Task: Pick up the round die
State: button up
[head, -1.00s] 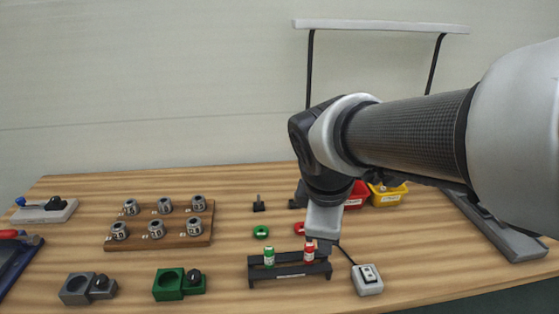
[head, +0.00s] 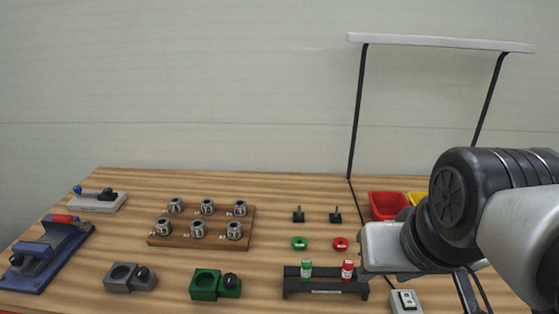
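Green (head: 204,285) and grey (head: 121,276) fixtures stand in front of the block. A switch box (head: 405,301) is at the front right.

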aim_at(197, 226)
jog(key=k+j+u, duration=0.15)
jog(key=j, duration=0.2)
jog(key=k+j+u, duration=0.2)
jog(key=j, duration=0.2)
jog(key=j+u, duration=0.15)
jog(key=j, duration=0.25)
jog(key=k, duration=0.05)
